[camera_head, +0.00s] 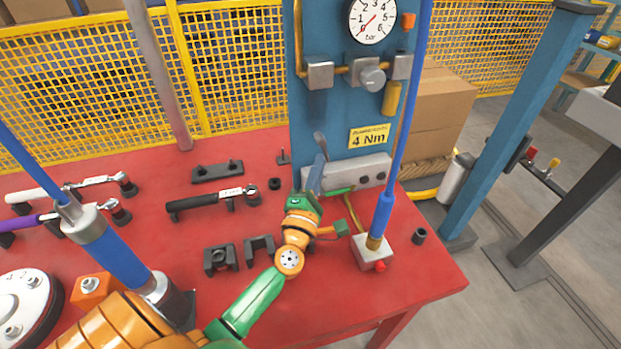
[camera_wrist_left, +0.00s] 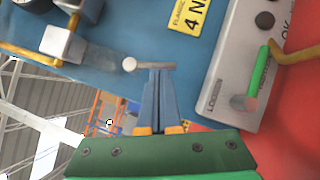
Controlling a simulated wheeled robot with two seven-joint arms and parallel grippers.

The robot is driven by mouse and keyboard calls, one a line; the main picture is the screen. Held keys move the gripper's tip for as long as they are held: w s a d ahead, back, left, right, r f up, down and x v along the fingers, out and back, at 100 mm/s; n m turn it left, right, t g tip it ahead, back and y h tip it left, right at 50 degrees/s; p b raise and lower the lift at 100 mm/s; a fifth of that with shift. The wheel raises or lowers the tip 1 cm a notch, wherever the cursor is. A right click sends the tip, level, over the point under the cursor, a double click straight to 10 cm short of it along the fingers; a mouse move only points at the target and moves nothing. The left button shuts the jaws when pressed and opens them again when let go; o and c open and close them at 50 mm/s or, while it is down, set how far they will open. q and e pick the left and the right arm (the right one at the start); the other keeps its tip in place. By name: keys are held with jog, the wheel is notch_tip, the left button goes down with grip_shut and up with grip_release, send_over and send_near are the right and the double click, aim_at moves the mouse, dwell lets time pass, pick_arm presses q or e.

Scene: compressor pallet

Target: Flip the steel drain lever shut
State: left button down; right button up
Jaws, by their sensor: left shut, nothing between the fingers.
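The steel drain lever (camera_head: 320,143) is a short grey bar against the lower part of the blue panel, just beyond my left fingertips. In the left wrist view the lever (camera_wrist_left: 152,65) lies crosswise at the fingertips, with a round end at its left. My left gripper (camera_head: 318,162) has its blue fingers together with nothing between them; they also show in the left wrist view (camera_wrist_left: 160,76). The fingertips appear to touch or nearly touch the lever; I cannot tell which. My right gripper is not in view.
A grey box (camera_head: 371,171) with a green handle (camera_wrist_left: 259,72) stands right of my fingers. A yellow 4 Nm label (camera_head: 369,136) and a gauge (camera_head: 372,18) are on the panel. Black holders and a torque wrench (camera_head: 205,200) lie on the red table (camera_head: 340,310).

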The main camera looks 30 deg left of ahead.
pick_arm(q)
jog(key=shift+w+d+r+n+t+y+b, duration=0.2)
jog(key=shift+w+d+n+y+b, duration=0.25)
jog(key=shift+w+d+n+b, duration=0.4)
jog(key=shift+w+d+r+n+t+y+b, duration=0.2)
jog(key=shift+w+d+n+y+b, duration=0.4)
jog(key=shift+n+b, duration=0.45)
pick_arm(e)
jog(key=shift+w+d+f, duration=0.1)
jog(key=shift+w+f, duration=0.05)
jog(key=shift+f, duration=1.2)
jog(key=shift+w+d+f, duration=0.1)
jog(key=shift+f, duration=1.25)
pick_arm(q)
jog(key=shift+w, duration=0.3)
jog(key=b+v, duration=0.1)
jog(key=v, duration=0.6)
jog(key=shift+b, duration=0.35)
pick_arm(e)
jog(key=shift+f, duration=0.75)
